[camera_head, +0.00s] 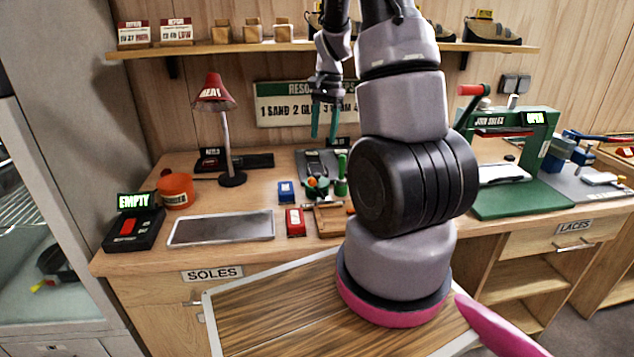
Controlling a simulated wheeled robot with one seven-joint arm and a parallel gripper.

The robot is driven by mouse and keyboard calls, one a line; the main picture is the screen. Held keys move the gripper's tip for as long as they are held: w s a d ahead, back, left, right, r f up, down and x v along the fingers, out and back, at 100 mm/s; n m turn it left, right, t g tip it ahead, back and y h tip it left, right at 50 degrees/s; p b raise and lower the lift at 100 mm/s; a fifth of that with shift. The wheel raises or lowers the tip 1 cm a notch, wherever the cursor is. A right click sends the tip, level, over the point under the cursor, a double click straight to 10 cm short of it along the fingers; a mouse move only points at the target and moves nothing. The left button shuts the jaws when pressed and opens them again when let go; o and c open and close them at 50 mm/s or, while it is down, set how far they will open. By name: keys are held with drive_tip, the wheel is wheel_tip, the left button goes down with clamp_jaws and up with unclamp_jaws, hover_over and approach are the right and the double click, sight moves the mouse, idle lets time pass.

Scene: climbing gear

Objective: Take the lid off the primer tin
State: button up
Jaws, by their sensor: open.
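An orange tin (174,191) with a small label stands at the left of the workbench; I take it for the primer tin. Its top looks closed by an orange lid (174,179), and the label is too small to read surely. My gripper (325,134) hangs in the upper middle of the head view, its two teal fingers pointing down. It is open with nothing between the fingers, above the back of the bench and well to the right of the tin.
A red lamp (213,92) stands between the tin and my gripper. A black box with an EMPTY sign (134,228) is in front of the tin, beside a grey tray (222,229). Small tools lie mid-bench. A green press (514,165) stands right. A shelf (230,46) runs above.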

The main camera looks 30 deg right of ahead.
hover_over(317, 174)
drive_tip(key=d, duration=0.2)
drive_tip(key=f, duration=0.6)
drive_tip(key=shift+w+f, duration=0.2)
drive_tip(key=shift+f, duration=0.05)
drive_tip(key=shift+a+f, duration=0.3)
drive_tip(key=shift+f, duration=0.55)
drive_tip(key=shift+a+f, duration=0.25)
drive_tip(key=shift+f, duration=0.65)
drive_tip(key=shift+a+f, duration=0.3)
drive_tip(key=shift+f, duration=0.55)
clamp_jaws()
